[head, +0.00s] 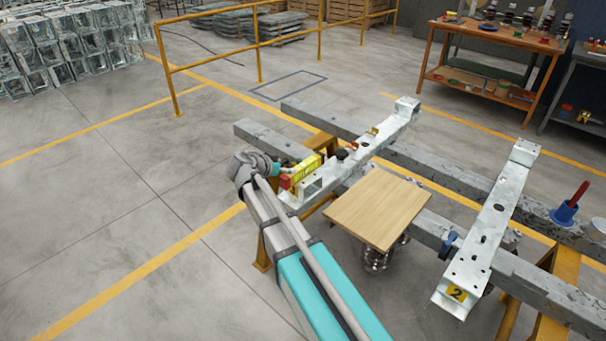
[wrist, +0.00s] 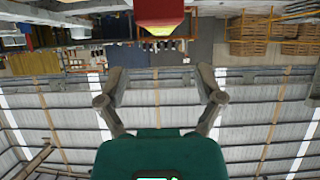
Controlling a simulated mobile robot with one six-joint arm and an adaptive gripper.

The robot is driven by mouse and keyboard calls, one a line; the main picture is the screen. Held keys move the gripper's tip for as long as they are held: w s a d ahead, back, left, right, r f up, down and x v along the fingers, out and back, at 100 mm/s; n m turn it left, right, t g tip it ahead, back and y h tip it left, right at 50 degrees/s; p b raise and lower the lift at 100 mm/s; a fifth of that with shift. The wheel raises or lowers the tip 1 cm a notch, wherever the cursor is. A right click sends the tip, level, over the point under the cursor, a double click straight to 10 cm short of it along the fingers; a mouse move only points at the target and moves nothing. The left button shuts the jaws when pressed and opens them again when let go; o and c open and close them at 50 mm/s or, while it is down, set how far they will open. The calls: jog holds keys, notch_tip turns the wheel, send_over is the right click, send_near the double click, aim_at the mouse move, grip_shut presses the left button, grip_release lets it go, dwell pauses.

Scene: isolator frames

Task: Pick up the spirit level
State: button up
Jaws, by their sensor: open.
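The spirit level (head: 308,169) is a yellow bar with a red end, lying on the near part of the left white steel frame in the head view. Its red end, with some yellow, shows at the top middle of the wrist view (wrist: 158,14). My gripper (wrist: 160,76) has its two grey fingers spread wide, with nothing between them. In the wrist view the level's end is beyond the fingertips and apart from them. In the head view my wrist is just left of the level's red end, and the fingers are hard to make out.
Small dark and brass-coloured parts sit farther along the same white frame (head: 323,175). A wooden board (head: 378,208) on a stand is to the right. A second white frame (head: 487,235) bears a "2" label. Grey beams on yellow trestles carry the frames. The floor at left is clear.

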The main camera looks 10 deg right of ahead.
aim_at(300, 167)
jog(key=shift+b+x, duration=0.85)
jog(key=shift+x, duration=1.5)
jog(key=shift+f, duration=0.1)
jog(key=b+x, duration=0.2)
jog(key=x, duration=0.2)
jog(key=shift+w+f, duration=0.1)
jog(key=shift+f, duration=0.1)
jog(key=shift+w+d+f+b, duration=0.1)
jog(key=shift+w+d+b, duration=0.15)
jog(key=shift+d+b, duration=0.1)
grip_shut()
